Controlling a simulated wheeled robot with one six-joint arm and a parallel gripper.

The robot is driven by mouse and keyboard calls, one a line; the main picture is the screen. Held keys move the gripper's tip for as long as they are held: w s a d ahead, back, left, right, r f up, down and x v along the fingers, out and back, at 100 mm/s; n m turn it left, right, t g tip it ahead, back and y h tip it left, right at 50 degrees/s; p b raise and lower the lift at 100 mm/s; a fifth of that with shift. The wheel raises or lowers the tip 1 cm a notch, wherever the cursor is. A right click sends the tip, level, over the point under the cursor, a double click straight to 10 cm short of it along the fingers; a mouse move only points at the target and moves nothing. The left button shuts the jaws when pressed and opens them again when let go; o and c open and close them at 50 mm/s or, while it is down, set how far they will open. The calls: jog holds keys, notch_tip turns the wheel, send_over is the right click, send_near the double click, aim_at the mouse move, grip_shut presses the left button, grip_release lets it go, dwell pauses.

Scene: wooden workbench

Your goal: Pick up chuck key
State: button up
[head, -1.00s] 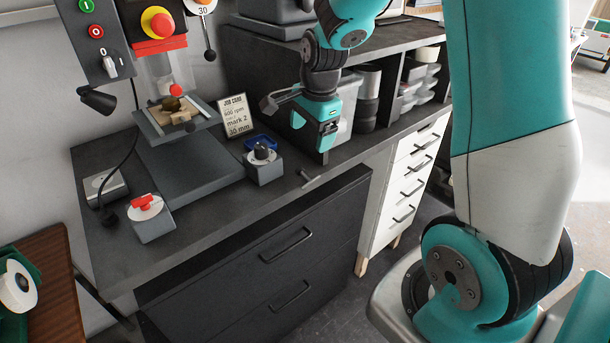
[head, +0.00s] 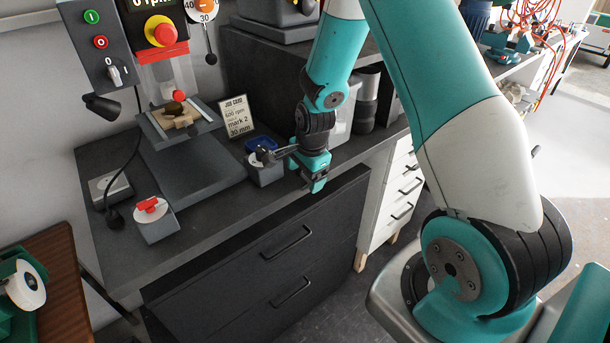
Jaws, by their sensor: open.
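My gripper (head: 314,185) points down at the front edge of the dark workbench (head: 255,205), just right of the grey box with a black knob (head: 265,168). It is open. Its fingertips are small in the head view, and the gap between them does not show clearly. The chuck key cannot be made out now; the gripper covers the spot near the bench edge where a small grey metal piece lay. I cannot tell whether the key is between the fingers.
The drill press base (head: 190,178) stands left, with a wooden workpiece (head: 178,116) on its table. A job card (head: 237,117) and blue tray (head: 261,143) stand behind the knob box. A box with a red switch (head: 151,215) is front left. Bare bench lies between.

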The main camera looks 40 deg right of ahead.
jog(key=shift+c, duration=0.5)
jog(key=c, duration=1.1)
notch_tip(320, 180, up, 28)
jog(key=b, duration=0.3)
jog(key=shift+c, duration=0.2)
